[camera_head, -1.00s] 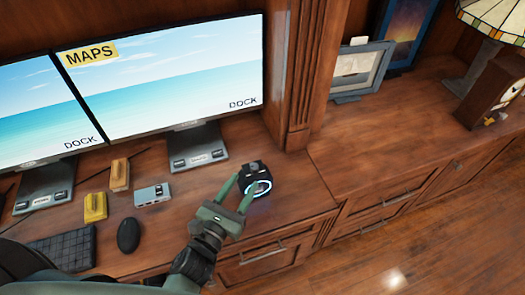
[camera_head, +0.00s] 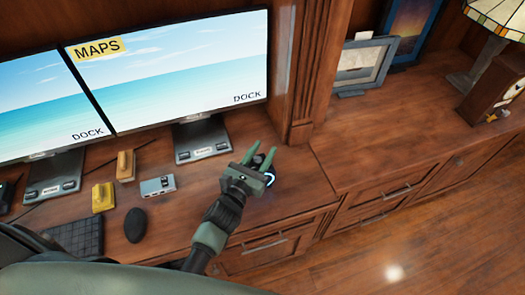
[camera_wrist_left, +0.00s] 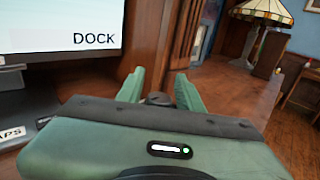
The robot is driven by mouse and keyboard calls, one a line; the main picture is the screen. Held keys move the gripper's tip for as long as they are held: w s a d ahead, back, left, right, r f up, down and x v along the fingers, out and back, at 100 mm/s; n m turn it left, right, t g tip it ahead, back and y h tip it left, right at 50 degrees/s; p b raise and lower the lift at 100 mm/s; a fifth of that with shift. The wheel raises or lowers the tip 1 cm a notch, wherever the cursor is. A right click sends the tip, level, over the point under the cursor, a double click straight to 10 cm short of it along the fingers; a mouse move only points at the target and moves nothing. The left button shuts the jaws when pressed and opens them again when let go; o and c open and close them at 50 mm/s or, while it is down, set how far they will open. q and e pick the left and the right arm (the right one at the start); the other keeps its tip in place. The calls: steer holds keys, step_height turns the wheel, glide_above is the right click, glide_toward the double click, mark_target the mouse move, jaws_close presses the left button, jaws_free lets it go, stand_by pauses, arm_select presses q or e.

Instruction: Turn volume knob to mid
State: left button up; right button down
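The volume knob appears to be the small black device (camera_head: 271,178) with a glowing blue-white ring, near the right end of the desk. My left gripper (camera_head: 264,148) is above and in front of it in the head view and hides much of it. Its two green fingers stand apart. In the left wrist view the fingers (camera_wrist_left: 160,86) are also spread, with a small dark round part (camera_wrist_left: 157,98) showing between them, probably the knob. I cannot tell whether the fingers touch it. The knob's setting is not readable. My right gripper is not in view.
A monitor (camera_head: 170,75) stands behind to the left, its base (camera_head: 202,143) close by. A grey box (camera_head: 157,186), mouse (camera_head: 135,230), keyboard (camera_head: 80,236) and yellow block (camera_head: 103,197) lie left. A wooden pillar (camera_head: 303,80) rises behind. The counter (camera_head: 400,130) to the right is mostly clear.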

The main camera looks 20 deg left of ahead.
mark_target(262, 161)
arm_select(q)
jaws_close()
